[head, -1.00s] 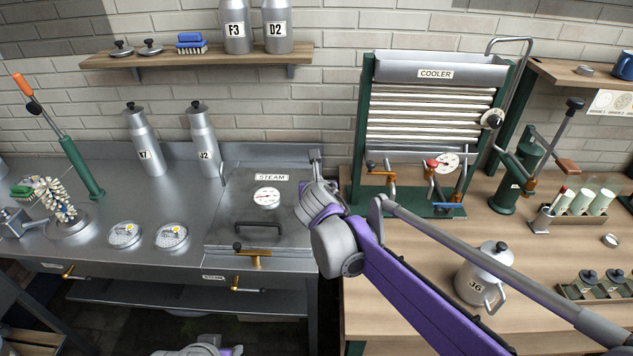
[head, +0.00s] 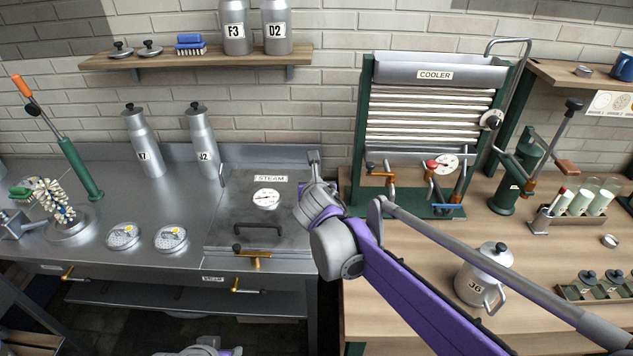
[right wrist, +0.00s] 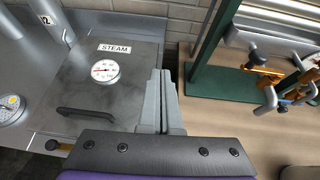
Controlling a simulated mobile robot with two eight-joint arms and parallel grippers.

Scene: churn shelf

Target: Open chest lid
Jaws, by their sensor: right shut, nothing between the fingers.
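The steam chest (head: 218,237) is a steel box set in the left counter. Its lid (head: 240,205) lies flat and closed, with a STEAM label, a round gauge (head: 266,199) and a black bar handle (head: 257,226). A brass latch with a black knob (head: 254,258) is at the front edge. My right gripper (head: 315,165) is at the lid's right edge, shut and empty. In the right wrist view, its fingers (right wrist: 161,85) point along the right side of the lid (right wrist: 85,75); I cannot tell if they touch it. My left gripper is not in view.
Churn J2 (head: 203,140) and churn K7 (head: 144,142) stand behind and left of the chest.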

